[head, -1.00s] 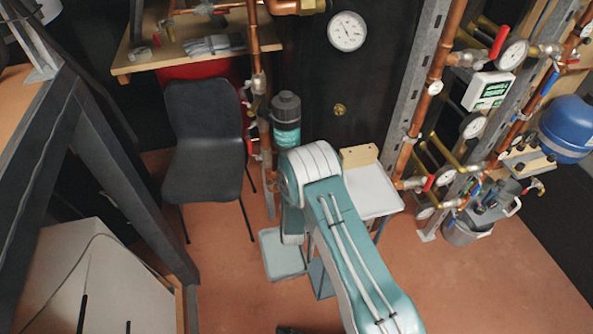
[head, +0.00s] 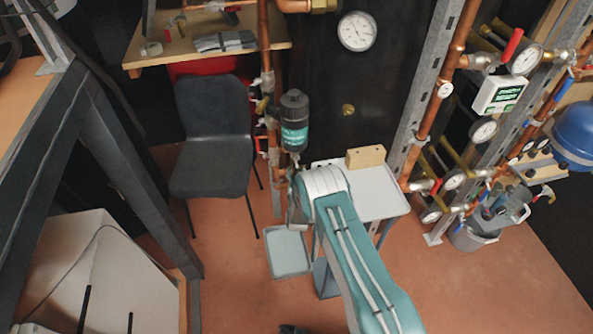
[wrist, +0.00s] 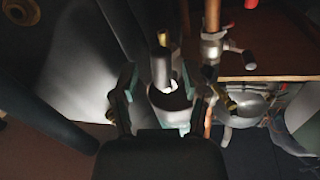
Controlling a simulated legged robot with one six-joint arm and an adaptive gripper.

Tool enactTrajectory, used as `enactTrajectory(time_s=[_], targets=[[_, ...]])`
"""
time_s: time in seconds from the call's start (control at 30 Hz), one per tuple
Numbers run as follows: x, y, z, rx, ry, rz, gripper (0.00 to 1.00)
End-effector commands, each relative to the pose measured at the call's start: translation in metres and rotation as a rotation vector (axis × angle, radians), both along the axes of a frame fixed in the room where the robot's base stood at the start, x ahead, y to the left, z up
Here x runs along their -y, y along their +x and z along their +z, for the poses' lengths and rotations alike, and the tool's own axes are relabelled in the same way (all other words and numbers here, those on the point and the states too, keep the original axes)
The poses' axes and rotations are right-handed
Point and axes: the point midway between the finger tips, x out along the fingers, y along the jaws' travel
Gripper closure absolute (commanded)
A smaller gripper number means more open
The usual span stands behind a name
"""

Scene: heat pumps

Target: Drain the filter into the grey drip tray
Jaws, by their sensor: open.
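The filter (head: 294,122) is an upright dark canister with a teal label, beside a copper pipe in the head view. A short fitting shows below it. The grey drip tray (head: 289,252) lies flat on the floor below and appears empty. My arm's bend covers the space between them, and my gripper is mostly hidden there. In the wrist view my gripper (wrist: 165,98) is open, its two fingers on either side of a greyish cylinder with a dark stem above it. I cannot tell whether the fingers touch it; the picture is dark.
A second grey tray (head: 378,194) on a stand holds a wooden block (head: 366,157), right of my arm. A black chair (head: 212,140) stands left of the filter. Copper pipes with gauges (head: 483,130) and a bucket (head: 472,238) are at right. Floor at the lower right is clear.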

Motion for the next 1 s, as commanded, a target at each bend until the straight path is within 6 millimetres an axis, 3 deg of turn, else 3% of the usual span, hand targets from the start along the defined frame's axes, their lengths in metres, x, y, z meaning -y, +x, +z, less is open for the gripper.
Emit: enactTrajectory(time_s=[0.4, 0.43, 0.53, 0.57, 1.0], targets=[[-0.0008, 0.0101, 0.0, -0.001, 0.0, 0.001, 0.42], [-0.0007, 0.0101, 0.0001, -0.001, 0.0, 0.001, 0.51], [-0.0006, 0.0101, 0.0002, -0.001, 0.0, 0.001, 0.95], [-0.0006, 0.0101, 0.0002, -0.001, 0.0, 0.001, 1.0], [-0.0022, 0.0105, 0.0007, -0.007, 0.029, 0.001, 1.0]])
